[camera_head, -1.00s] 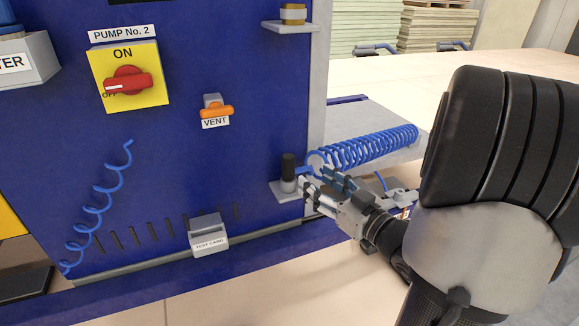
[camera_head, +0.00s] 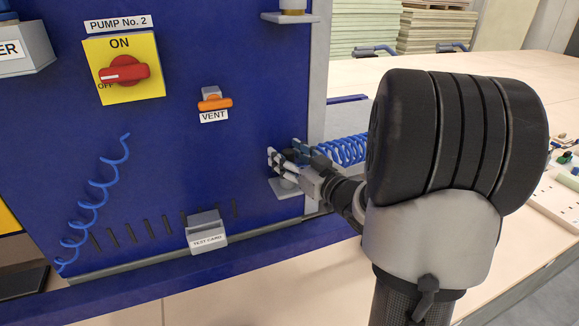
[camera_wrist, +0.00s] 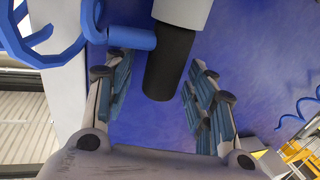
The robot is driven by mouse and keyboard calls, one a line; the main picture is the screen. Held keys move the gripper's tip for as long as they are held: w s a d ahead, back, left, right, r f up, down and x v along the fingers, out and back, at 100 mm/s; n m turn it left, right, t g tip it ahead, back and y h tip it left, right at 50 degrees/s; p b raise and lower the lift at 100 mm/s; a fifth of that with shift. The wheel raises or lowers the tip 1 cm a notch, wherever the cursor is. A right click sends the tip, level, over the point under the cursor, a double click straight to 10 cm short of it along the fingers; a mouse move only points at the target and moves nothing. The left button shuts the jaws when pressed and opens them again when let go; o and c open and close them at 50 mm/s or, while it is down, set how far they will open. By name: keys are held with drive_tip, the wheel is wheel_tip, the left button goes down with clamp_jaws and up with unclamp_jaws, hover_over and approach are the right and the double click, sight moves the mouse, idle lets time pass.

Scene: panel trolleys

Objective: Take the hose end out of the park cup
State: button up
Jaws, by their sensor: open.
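The hose end is a black cylindrical grip (camera_wrist: 170,65) with a blue hose stub (camera_wrist: 132,38) at its side. In the wrist view it sits in the light grey park cup (camera_wrist: 184,10), which appears inverted at the top. In the head view the cup (camera_head: 289,181) stands on a small bracket on the blue panel's right part, and my gripper mostly hides the hose end. My gripper (camera_head: 280,158) is open beside the hose end. In the wrist view its padded fingers (camera_wrist: 160,72) stand either side of the black grip, with a visible gap on the right.
The test card holder (camera_head: 206,232), orange vent handle (camera_head: 215,103) and red pump switch (camera_head: 124,69) are on the panel to the left. Another bracket (camera_head: 290,17) juts out above.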

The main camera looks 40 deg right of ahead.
drive_tip(key=shift+c, duration=0.6)
drive_tip(key=c, duration=1.1)
drive_tip(key=shift+r, duration=0.15)
drive_tip(key=shift+r, duration=0.25)
wheel_tip(320, 180, up, 4)
drive_tip(key=shift+f+p, duration=0.25)
drive_tip(key=shift+p, duration=0.75)
drive_tip(key=s, duration=1.8)
drive_tip(key=shift+f+p, duration=0.35)
drive_tip(key=shift+f, duration=0.05)
